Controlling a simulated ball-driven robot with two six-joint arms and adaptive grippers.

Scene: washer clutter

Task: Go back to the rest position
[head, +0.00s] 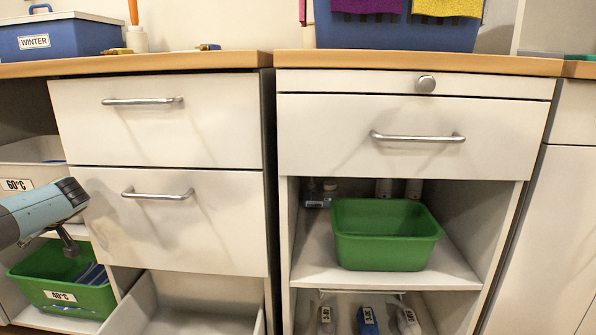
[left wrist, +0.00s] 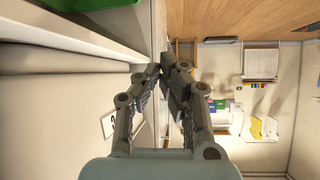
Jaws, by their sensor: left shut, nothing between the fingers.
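My left arm comes in from the left in the head view, and part of my left gripper (head: 70,243) shows in front of the left shelves. In the left wrist view the left gripper's fingers (left wrist: 163,72) come together at their tips with nothing between them. The left gripper is beside the cabinet front and apart from the drawer handles. My right gripper is not in either view.
A green bin (head: 387,252) stands on the open shelf. Another green bin (head: 75,292) labelled 40°C sits lower left. Drawer handles (head: 418,137) stick out. A blue WINTER box (head: 60,40) stands on the wooden counter (head: 230,62). A lower drawer (head: 190,305) appears pulled out.

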